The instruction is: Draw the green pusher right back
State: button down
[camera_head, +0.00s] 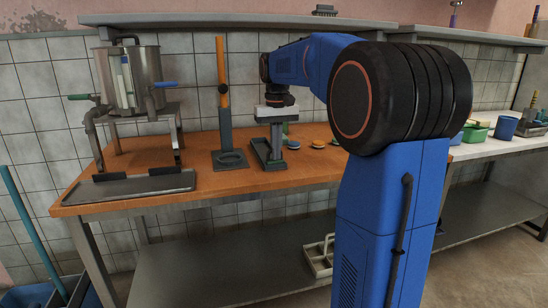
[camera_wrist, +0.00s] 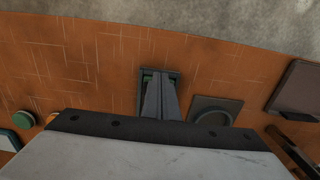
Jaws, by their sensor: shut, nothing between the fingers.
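A narrow dark grey channel (camera_head: 258,150) lies on the orange table, and it also shows in the wrist view (camera_wrist: 172,72). A small green part, which looks like the green pusher (camera_wrist: 147,77), shows inside it beside my fingers. In the head view a green patch (camera_head: 274,164) shows at the channel's near end. My gripper (camera_head: 276,157) points straight down into or just over the channel, with its fingers together and nothing between them. In the wrist view the gripper (camera_wrist: 158,78) covers much of the channel. I cannot tell whether the fingers touch the pusher.
An upright stand with an orange column (camera_head: 223,75) and a ringed base is left of the channel. A steel pot (camera_head: 128,75) on a frame stands further left. The orange table's (camera_head: 215,184) front strip is clear.

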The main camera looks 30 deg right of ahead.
jog(key=shift+w+d, duration=0.25)
jog(key=shift+w, duration=0.6)
jog(key=shift+w+d, duration=0.25)
jog(key=shift+w, duration=0.65)
jog(key=shift+w+d, duration=0.25)
jog(key=shift+w, duration=0.6)
jog(key=shift+w+d, duration=0.25)
jog(key=shift+w, duration=0.6)
jog(key=shift+w+d, duration=0.25)
jog(key=shift+w, duration=0.6)
jog(key=shift+w+d, duration=0.25)
jog(key=shift+w, duration=0.6)
